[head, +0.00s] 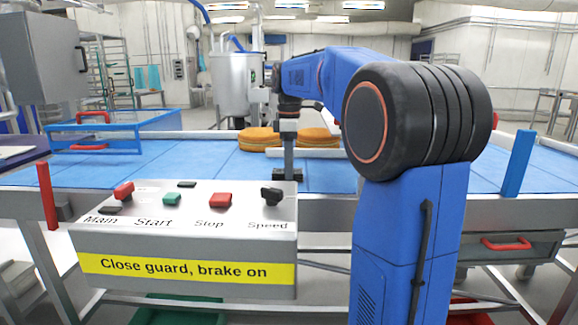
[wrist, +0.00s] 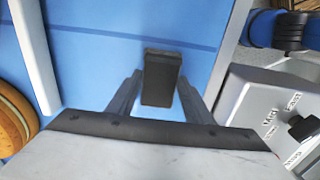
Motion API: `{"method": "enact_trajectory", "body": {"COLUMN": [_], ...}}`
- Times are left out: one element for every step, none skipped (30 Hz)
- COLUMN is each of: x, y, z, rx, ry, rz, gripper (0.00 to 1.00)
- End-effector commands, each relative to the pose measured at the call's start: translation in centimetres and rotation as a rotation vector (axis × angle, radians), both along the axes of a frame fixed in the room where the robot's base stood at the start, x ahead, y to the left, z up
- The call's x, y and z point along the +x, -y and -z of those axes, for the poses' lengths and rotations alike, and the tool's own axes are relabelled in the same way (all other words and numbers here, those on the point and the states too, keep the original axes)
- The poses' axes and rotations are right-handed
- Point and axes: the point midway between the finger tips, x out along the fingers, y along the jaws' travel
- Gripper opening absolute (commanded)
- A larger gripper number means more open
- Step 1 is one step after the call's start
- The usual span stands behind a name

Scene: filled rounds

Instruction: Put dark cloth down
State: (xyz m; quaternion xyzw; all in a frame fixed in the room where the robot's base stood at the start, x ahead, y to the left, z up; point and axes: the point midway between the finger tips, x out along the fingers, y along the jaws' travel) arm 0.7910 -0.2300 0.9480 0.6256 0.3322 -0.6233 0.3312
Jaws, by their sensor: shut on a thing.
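The dark cloth (wrist: 162,78) shows as a small, dark, block-like piece between the two fingers of my gripper (wrist: 160,92) in the wrist view. My gripper is shut on it. In the head view, my gripper (head: 289,160) points down over the blue belt, behind the control box, with the dark cloth (head: 284,174) at its lower end. I cannot tell whether the cloth touches the belt or hangs just above it. The blue belt (head: 212,163) under it is bare around it.
Orange-brown rounds (head: 258,138) sit on the belt just behind my gripper; some show in the wrist view (wrist: 12,125). A grey control box (head: 190,225) with buttons stands in front. A blue guard frame (head: 112,128) is at left. The belt between guard and rounds is clear.

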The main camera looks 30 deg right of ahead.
Motion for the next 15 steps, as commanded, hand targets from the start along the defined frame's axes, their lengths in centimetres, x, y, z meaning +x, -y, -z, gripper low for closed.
{"method": "enact_trajectory", "body": {"x": [0.00,0.00,-0.01,-0.01,0.00,0.00,0.00,0.00,0.00,0.00,0.00,0.00,0.00,0.00,0.01], "y": [0.00,0.00,-0.01,-0.01,0.00,0.00,0.00,0.00,0.00,0.00,0.00,0.00,0.00,0.00,0.01], "z": [0.03,0.09,0.19,0.27,0.23,0.22,0.22,0.21,0.21,0.21,0.21,0.21,0.21,0.21,0.17], "rx": [0.000,0.000,0.001,0.001,0.001,0.001,0.001,0.000,0.001,0.001,0.001,0.001,0.001,0.001,0.000], "ry": [0.000,0.000,-0.001,-0.001,-0.001,-0.001,-0.001,0.000,-0.001,-0.001,-0.001,-0.001,-0.001,-0.001,0.000], "rz": [0.000,0.000,0.000,0.000,0.000,0.000,0.000,0.000,0.000,0.000,0.000,0.000,0.000,0.000,0.000], "gripper": [0.28,0.28,0.28,0.28,0.53,0.63,0.65,0.65,0.65,0.65,0.65,0.65,0.65,0.65,0.65]}}
